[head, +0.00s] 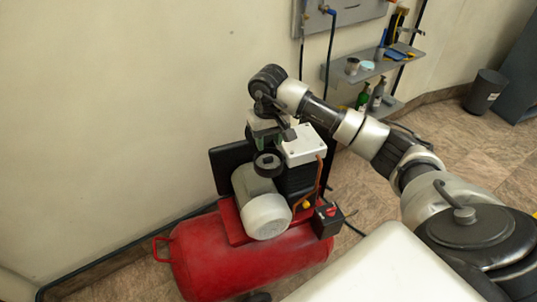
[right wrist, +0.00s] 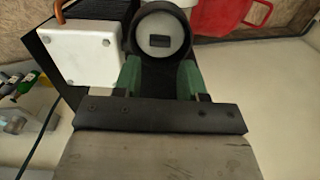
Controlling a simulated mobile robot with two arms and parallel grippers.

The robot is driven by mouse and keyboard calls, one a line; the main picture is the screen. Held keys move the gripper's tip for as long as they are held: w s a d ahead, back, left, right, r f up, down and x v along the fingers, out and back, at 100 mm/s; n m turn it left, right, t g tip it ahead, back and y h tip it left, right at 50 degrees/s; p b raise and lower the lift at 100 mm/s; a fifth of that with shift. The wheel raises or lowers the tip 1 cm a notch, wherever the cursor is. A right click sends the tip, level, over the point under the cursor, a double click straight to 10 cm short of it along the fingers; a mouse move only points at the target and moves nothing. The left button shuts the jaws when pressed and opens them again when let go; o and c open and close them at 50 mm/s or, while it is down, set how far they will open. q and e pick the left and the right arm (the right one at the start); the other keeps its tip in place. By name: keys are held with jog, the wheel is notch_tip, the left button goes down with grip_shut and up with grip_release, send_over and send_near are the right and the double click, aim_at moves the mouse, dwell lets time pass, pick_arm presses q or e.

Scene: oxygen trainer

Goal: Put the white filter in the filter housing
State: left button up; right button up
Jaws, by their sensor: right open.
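The filter housing (head: 267,163) is a black round cup on top of the red compressor (head: 250,262). It shows closer in the right wrist view as a thick black ring (right wrist: 132,32). A pale round disc with a dark slot, which looks like the white filter (right wrist: 162,24), lies inside that ring; I cannot tell how deep it sits. My right gripper (head: 262,142) is just above and behind the housing. Its green fingers (right wrist: 160,78) are open and spread beside the near side of the ring, with only a dark part visible between them. My left gripper is out of view.
A white box (head: 305,146) and copper pipe (head: 321,176) stand right beside the housing. The grey motor (head: 264,214) is in front. A wall shelf (head: 372,68) with bottles is behind my right arm. A pale surface (head: 385,268) fills the lower right.

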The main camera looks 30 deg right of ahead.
aim_at(269, 159)
notch_tip(269, 159, up, 6)
jog(key=shift+f+b, duration=0.15)
jog(key=shift+b, duration=0.2)
